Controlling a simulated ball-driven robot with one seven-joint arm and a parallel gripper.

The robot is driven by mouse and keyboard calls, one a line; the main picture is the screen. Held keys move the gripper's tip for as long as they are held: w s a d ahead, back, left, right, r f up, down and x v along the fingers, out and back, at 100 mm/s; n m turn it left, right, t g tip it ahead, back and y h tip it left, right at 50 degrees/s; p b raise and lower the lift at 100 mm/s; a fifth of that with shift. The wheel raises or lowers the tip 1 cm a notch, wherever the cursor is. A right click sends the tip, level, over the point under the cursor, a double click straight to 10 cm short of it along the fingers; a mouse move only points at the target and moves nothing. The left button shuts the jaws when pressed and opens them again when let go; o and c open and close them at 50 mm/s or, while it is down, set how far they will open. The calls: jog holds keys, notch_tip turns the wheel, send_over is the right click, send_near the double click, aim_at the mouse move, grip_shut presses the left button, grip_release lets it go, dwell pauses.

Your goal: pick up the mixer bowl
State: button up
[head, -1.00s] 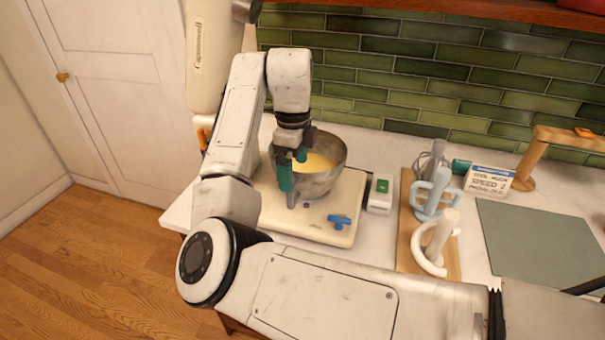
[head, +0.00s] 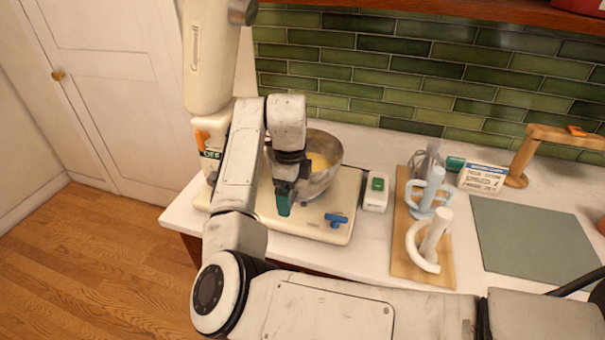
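The mixer bowl (head: 325,160) is a grey metal bowl with yellow contents, standing upright on the cream mixer base (head: 335,190). The mixer's head (head: 208,60) is tilted up at the left. My gripper (head: 284,206) points down at the bowl's front left side, with its teal fingertip low beside the bowl wall. The fingers overlap in this view, so their opening is hidden. I cannot tell whether they touch the bowl. My arm and gripper hide the bowl's left part.
A blue knob (head: 336,219) is on the base's front. Right of it stand a white box with a green top (head: 376,190), a wooden board (head: 402,268) with attachments, a speed sign (head: 483,178) and a grey-green mat (head: 535,240). A wooden stand (head: 522,160) is behind the mat.

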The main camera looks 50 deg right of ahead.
grip_shut()
dwell(0.8)
jog(key=shift+r, duration=0.1)
